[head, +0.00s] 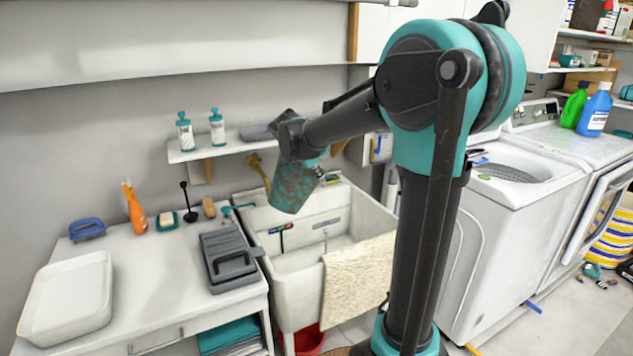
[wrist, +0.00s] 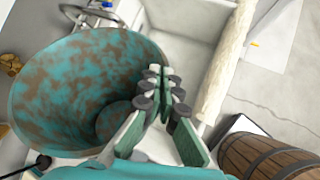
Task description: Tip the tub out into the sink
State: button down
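The tub (head: 296,188) is mottled teal and brown and hangs over the back left of the white sink (head: 296,298), slightly tilted. The wrist view looks into the tub (wrist: 60,90); its mouth is open to the camera and I see no loose contents, only a round mottled bottom. My gripper (wrist: 163,88) is at the tub's right edge, one finger against the inside of the wall and the other outside, its tips close together. The sink basin (wrist: 180,22) shows beyond the tub. In the head view my arm partly hides the tub's top.
A beige towel (head: 358,278) hangs over the sink's front edge. A counter with a grey case (head: 228,262) and white tray (head: 68,295) stands left. A small shelf (head: 185,154) with bottles is behind. A washer (head: 500,230) stands right, a barrel (wrist: 262,150) below.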

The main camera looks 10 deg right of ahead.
jog(key=shift+d+r+n+t+h, duration=0.1)
jog(key=shift+r+n+t+h, duration=0.35)
jog(key=shift+r+h, duration=0.95)
jog(key=shift+d+r+n+t+h, duration=0.1)
jog(key=shift+r+n+t+h, duration=0.15)
jog(key=shift+r+t+h, duration=0.75)
jog(key=shift+r+g, duration=0.35)
jog(key=shift+r, duration=0.2)
jog(key=w+d+f+n+t+y, duration=0.1)
jog(key=f+n+t+y, duration=0.1)
jog(key=f, duration=0.6)
jog(key=w+d+f+n+t+y, duration=0.2)
jog(key=f+n+y, duration=0.2)
jog(key=f, duration=0.5)
jog(key=shift+w+d+f, duration=0.25)
jog(key=shift+d, duration=0.05)
jog(key=shift+r, duration=0.1)
